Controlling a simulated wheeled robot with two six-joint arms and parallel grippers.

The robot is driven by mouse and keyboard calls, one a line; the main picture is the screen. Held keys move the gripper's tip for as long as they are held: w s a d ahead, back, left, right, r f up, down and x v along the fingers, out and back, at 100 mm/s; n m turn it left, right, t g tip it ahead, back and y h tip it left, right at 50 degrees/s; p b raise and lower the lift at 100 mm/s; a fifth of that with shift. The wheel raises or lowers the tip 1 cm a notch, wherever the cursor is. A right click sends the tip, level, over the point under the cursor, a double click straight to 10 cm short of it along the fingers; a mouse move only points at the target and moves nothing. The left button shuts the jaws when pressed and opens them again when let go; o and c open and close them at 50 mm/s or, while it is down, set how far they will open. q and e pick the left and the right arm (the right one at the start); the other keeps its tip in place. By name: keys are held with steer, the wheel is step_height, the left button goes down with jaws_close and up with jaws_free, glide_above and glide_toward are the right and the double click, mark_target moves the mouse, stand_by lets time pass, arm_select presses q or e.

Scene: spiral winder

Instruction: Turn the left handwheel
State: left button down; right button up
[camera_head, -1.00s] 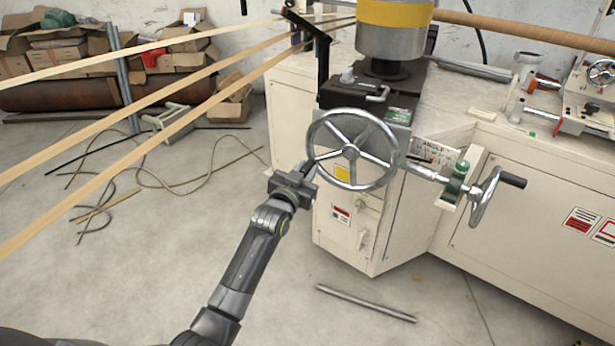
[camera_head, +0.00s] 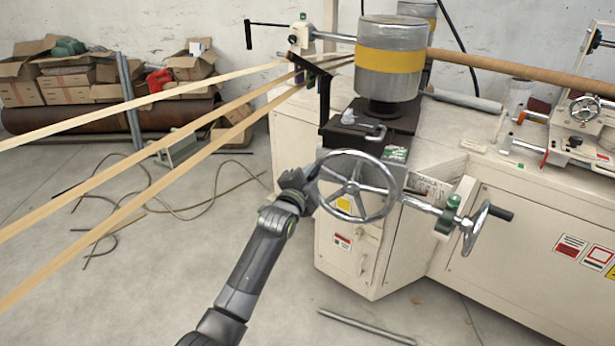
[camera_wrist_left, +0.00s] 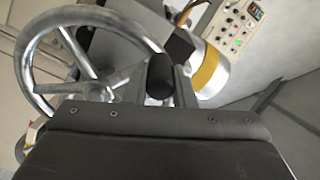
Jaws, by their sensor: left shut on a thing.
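The left handwheel (camera_head: 368,217) is a spoked chrome wheel on the front of the cream machine, in the middle of the head view. My left gripper (camera_head: 312,188) is at the left side of its rim and shut on it. The exact contact is partly hidden by the gripper. My right gripper is in neither view.
A smaller handwheel (camera_head: 474,229) with a black handle stands to the right. A metal drum with a yellow band (camera_head: 390,62) rises behind. Pale strips (camera_head: 150,152) cross the left. A metal rod (camera_head: 366,326) lies on the floor below. Cardboard boxes (camera_head: 65,75) stand far back left.

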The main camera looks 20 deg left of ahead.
mark_target(339, 156)
arm_select(q)
steer(key=d+r+m+p, duration=0.1)
steer(key=r+m+p, duration=0.1)
steer(key=r+m, duration=0.1)
steer(key=shift+d, duration=0.35)
steer(key=shift+s+d+r+m+p, duration=0.1)
steer(key=shift+d+r+m+p, duration=0.45)
steer(key=shift+m+p, duration=0.25)
steer(key=shift+d+r+m+p, duration=0.35)
steer(key=shift+d+m+p, duration=0.45)
steer(key=shift+m+p, duration=0.15)
steer(key=shift+s+d+r+m+p, duration=0.15)
steer(key=shift+d+m+p, duration=0.35)
steer(key=shift+d+m, duration=0.2)
steer(key=c, duration=1.2)
jaws_free()
steer(key=shift+c, duration=0.2)
